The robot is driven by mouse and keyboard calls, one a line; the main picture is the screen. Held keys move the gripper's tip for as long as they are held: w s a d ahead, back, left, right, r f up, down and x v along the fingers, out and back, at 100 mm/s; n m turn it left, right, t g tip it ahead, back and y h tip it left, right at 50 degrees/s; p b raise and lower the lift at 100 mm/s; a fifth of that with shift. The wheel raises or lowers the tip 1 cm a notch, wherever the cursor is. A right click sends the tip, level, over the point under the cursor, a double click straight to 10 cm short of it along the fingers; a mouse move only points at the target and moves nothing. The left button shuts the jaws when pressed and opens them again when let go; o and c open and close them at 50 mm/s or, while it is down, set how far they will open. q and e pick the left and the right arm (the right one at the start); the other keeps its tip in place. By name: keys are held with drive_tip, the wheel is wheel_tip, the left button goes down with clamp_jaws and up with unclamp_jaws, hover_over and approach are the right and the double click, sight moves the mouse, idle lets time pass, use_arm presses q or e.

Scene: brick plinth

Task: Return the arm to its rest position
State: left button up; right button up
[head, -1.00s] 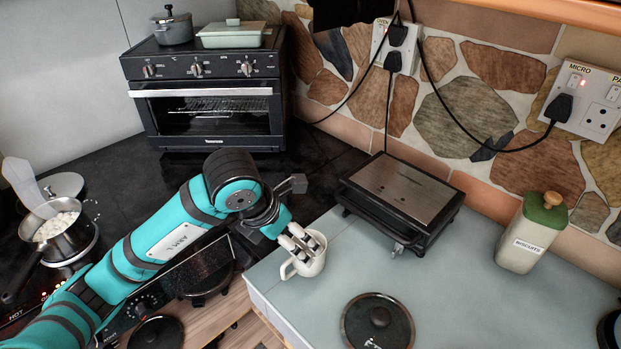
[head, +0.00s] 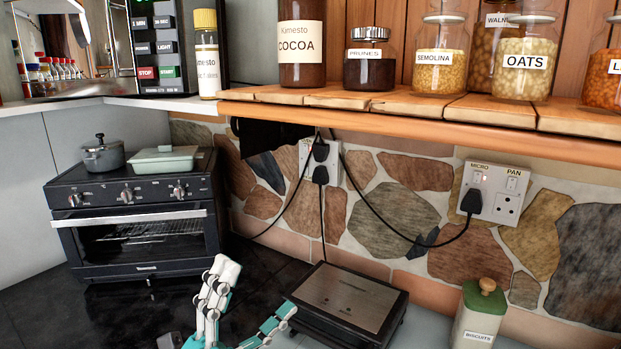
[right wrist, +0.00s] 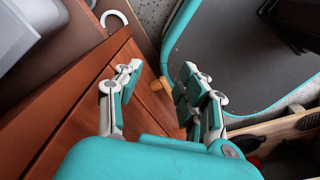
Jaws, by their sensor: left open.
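My left gripper (head: 258,287) shows at the bottom of the head view, its white and teal fingers spread apart and pointing up. Nothing shows between them. It appears in front of the dark counter, just left of the black grill press (head: 350,299). Most of the left arm is out of the frame. My right gripper (right wrist: 160,72) shows in the right wrist view, its two fingers apart with nothing held between them. It is over reddish-brown wooden panels (right wrist: 75,108).
The toaster oven (head: 140,227) stands at the left with a pot (head: 103,157) on top. A wooden shelf (head: 420,118) with jars (head: 437,62) runs above. The biscuits tin (head: 477,325) stands at the lower right. A teal-edged dark panel (right wrist: 245,50) is beside my right gripper.

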use_arm(q)
drive_tip(key=w+a+f+n+t+y, duration=0.35)
drive_tip(key=a+f+n+y, duration=0.25)
drive_tip(key=a+n+y, duration=0.5)
drive_tip(key=s+a+f+n+g+y, duration=0.15)
drive_tip(key=f+n+g+y, duration=0.25)
drive_tip(key=f, duration=0.4)
drive_tip(key=s+a+f+n+g+y, duration=0.1)
drive_tip(key=a+f+n+g+y, duration=0.25)
drive_tip(key=f, duration=0.35)
drive_tip(key=s+d+f+n+g+h, duration=0.25)
drive_tip(key=s+f+g, duration=0.95)
drive_tip(key=s+f, duration=0.7)
wheel_tip(320, 180, down, 22)
drive_tip(key=s+a+f+g, duration=0.2)
drive_tip(key=s+a+f, duration=0.1)
drive_tip(key=s+f, duration=1.5)
drive_tip(key=shift+s+f+y, duration=0.2)
drive_tip(key=shift+f+y, duration=0.1)
drive_tip(key=shift+f, duration=0.15)
